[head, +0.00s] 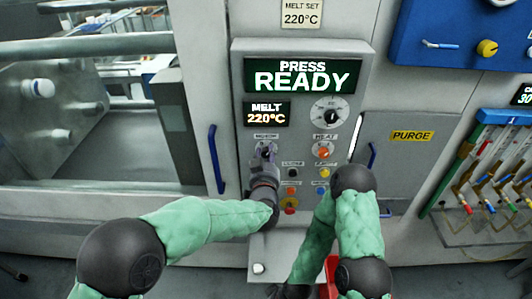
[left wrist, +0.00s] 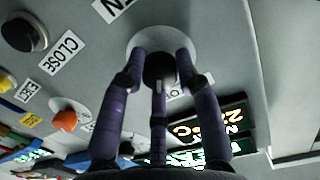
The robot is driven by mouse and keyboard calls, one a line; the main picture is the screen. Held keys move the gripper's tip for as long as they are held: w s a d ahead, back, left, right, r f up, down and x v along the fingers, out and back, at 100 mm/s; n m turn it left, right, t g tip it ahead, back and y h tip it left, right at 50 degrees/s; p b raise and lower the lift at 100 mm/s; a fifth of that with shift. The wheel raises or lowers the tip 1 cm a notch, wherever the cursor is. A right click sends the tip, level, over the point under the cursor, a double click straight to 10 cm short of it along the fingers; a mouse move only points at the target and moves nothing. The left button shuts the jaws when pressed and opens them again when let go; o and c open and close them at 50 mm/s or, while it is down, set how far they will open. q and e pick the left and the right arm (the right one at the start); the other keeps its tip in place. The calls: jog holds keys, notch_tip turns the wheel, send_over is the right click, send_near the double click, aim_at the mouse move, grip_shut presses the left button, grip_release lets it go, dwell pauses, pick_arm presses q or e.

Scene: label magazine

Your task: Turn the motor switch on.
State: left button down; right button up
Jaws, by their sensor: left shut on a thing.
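The motor switch is a round black knob (left wrist: 159,68) on a pale round plate (left wrist: 147,45), in the left wrist view. In the head view it sits under the MOTOR label (head: 266,136), mostly hidden by my left gripper (head: 265,158). The dark fingers of my left gripper (left wrist: 160,75) are closed around the knob from its sides. Which way the knob points cannot be told. My right arm is in the head view, but its gripper does not show.
The panel also holds a HEAT switch (head: 323,152) with an orange knob, a grey dial (head: 330,116) and several push buttons close to the motor switch. Blue door handles (head: 216,158) (head: 371,156) stand out on both sides. The lit screen (head: 305,76) reads PRESS READY.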

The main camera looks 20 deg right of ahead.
pick_arm(q)
jog(key=shift+f, duration=0.2)
dwell(0.3)
jog(key=c, duration=0.9)
grip_release()
jog(key=shift+r, duration=0.1)
jog(key=shift+s, duration=0.1)
jog(key=v, duration=1.1)
jog(key=shift+s+a, duration=0.15)
jog(key=shift+s, duration=0.25)
